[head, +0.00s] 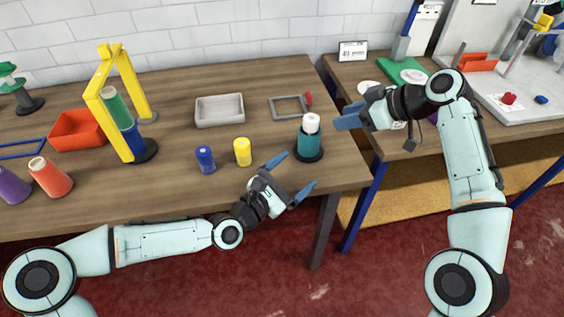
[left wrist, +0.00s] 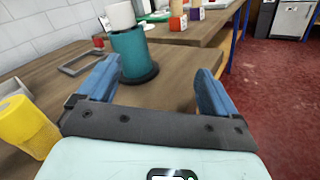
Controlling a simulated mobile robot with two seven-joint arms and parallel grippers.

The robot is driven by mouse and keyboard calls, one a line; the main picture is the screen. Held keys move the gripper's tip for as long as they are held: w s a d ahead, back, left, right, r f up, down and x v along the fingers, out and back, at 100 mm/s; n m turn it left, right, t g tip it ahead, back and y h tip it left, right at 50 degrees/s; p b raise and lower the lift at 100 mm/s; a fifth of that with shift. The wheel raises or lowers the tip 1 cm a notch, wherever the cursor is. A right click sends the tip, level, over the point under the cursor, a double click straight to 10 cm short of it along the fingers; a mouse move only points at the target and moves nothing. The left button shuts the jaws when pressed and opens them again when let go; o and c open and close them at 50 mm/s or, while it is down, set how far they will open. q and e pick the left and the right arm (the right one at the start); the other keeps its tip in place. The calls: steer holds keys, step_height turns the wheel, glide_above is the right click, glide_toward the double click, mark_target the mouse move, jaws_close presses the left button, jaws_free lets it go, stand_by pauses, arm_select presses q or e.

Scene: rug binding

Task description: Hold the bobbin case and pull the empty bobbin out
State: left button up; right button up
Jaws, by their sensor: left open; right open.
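The bobbin case looks to be the teal cylinder (head: 309,142) standing upright on a dark round base near the table's right end. A white bobbin (head: 311,122) sticks out of its top. In the left wrist view, the case (left wrist: 132,54) and the white bobbin (left wrist: 120,15) lie ahead, beyond the left finger. My left gripper (head: 297,172) is open and empty, in front of the case at the table's front edge, apart from it. My right gripper (head: 346,116) is open and empty, to the right of the bobbin; its two fingers overlap in the head view.
Blue (head: 205,160) and yellow (head: 242,152) spools stand left of the case. A grey frame (head: 287,107) and grey tray (head: 219,110) lie behind. A yellow stand (head: 97,95), red bin (head: 75,131) and cones are further left. A gap separates the second table (head: 415,146) at right.

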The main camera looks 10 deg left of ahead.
mark_target(313, 134)
arm_select(q)
steer(key=w+a+n, duration=0.1)
steer(key=n, duration=0.1)
steer(key=w+a+n+y, duration=0.1)
steer(key=w+n, duration=0.1)
steer(key=n, duration=0.1)
steer(key=shift+a+r+t+y, duration=0.15)
steer(key=shift+a+t+y, duration=0.15)
steer(key=shift+a+t, duration=0.1)
steer(key=x, duration=1.3)
steer(key=shift+w, duration=0.1)
